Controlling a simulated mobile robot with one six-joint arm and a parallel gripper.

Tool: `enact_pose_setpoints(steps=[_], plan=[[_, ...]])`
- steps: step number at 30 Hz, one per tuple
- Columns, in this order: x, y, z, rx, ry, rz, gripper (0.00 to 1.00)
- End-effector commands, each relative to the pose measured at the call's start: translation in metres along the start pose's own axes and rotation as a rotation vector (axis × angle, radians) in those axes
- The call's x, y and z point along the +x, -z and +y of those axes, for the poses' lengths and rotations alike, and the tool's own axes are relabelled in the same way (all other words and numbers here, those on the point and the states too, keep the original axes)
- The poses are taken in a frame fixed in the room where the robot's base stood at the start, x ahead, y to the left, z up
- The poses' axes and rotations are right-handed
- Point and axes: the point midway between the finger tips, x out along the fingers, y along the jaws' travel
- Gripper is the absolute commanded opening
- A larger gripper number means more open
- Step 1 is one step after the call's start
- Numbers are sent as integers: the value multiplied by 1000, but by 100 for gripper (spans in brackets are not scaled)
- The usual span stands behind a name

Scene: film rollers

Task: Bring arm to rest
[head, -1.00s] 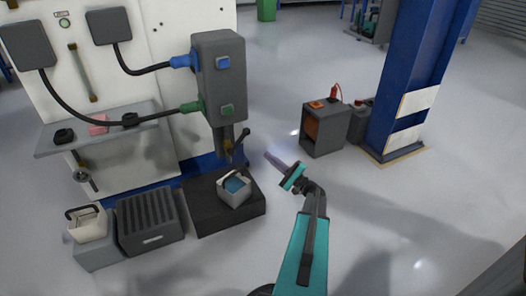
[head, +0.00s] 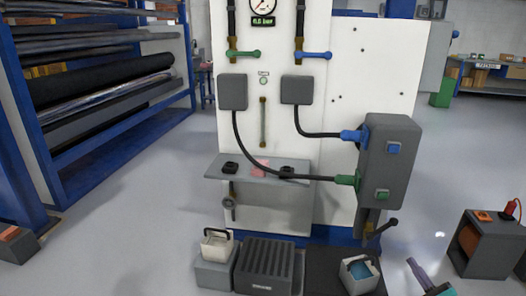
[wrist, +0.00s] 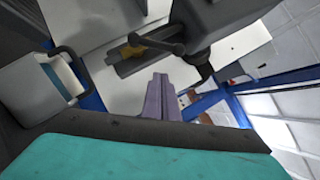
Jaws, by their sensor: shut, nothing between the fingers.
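My gripper (head: 413,265) shows at the bottom right of the head view, its narrow grey-purple fingers pointing up and left, with a bit of my teal arm behind it. In the wrist view the fingers (wrist: 159,88) are together with nothing between them. They are apart from the grey control box (head: 391,148) and its lever. The rest of my arm is below the head view's edge.
An open grey bin (head: 359,287) with blue contents stands left of my gripper. A ribbed dark box (head: 265,265) and a white handled bin (head: 217,244) stand further left. Floor behind is clear.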

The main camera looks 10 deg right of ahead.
Motion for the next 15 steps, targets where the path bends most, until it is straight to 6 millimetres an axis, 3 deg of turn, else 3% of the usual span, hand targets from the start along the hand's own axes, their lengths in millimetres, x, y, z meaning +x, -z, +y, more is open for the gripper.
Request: enact_pose_setpoints(steps=[8,15], plan=[[59,-42,23,43,-50,-76,0],[120,-104,64,103,-120,-168,0]])
